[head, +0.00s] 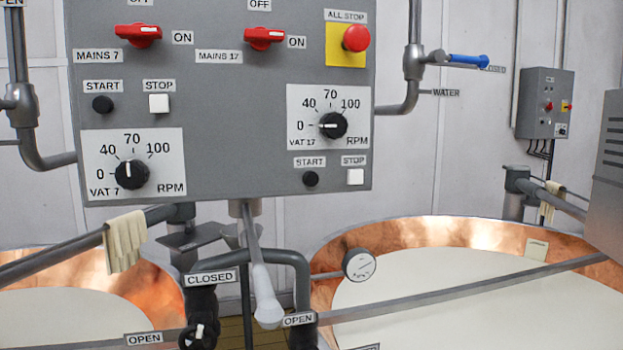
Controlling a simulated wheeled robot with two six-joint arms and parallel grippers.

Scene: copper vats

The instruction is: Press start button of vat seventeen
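The grey control panel (230,90) fills the upper left and middle of the head view. The black START button of vat 17 (311,179) sits low on its right side, under the START label (310,162). The white STOP button (355,177) is just right of it. Above them is the black VAT 17 RPM knob (332,125), its white mark pointing left toward 0. The red MAINS 17 switch (264,37) lies sideways, toward ON. Neither of my grippers is in view.
A red ALL STOP button (356,38) is at upper right. Vat 7 has a knob (131,174), a black START button (103,104) and a white STOP button (159,103). Pipes and a white-handled lever (267,297) stand below the panel, before copper vats (460,232).

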